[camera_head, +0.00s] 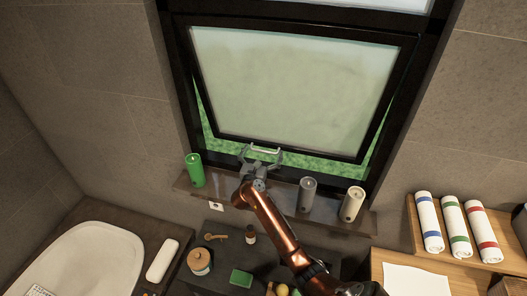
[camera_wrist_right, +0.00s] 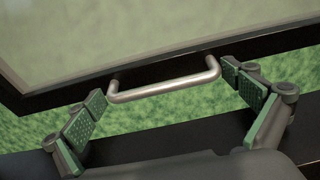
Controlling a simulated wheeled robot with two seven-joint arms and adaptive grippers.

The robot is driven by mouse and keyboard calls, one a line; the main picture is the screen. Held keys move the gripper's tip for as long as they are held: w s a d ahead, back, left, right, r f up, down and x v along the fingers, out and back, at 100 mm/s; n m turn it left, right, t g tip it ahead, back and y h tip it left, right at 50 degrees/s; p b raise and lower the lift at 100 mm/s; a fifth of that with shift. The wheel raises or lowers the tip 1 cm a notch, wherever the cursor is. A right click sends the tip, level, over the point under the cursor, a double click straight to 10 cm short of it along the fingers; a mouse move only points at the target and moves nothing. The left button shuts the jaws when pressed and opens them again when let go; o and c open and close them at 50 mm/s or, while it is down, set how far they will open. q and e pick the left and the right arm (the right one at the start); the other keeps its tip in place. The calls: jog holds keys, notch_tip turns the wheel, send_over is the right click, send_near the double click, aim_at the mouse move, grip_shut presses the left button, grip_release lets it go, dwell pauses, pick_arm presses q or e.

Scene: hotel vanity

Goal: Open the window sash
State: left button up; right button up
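The window sash (camera_head: 290,85) is a black-framed pane with frosted glass. It is hinged at the top and its bottom edge stands out from the frame, with green showing through gaps at the sides and below. A metal bar handle (camera_wrist_right: 165,88) is on its bottom rail. My right gripper (camera_head: 262,155) is at the handle, and in the right wrist view (camera_wrist_right: 172,105) its fingers are spread wide. The handle lies between the two green-padded fingers, apart from both pads. My left gripper is not in view.
A green candle (camera_head: 195,170), a grey candle (camera_head: 306,194) and a cream candle (camera_head: 352,204) stand on the sill shelf (camera_head: 235,198). Rolled towels (camera_head: 456,230) lie at the right. A basin (camera_head: 85,262) and jar (camera_head: 200,261) are lower left.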

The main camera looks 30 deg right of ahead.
jog(key=v, duration=1.2)
dwell(0.3)
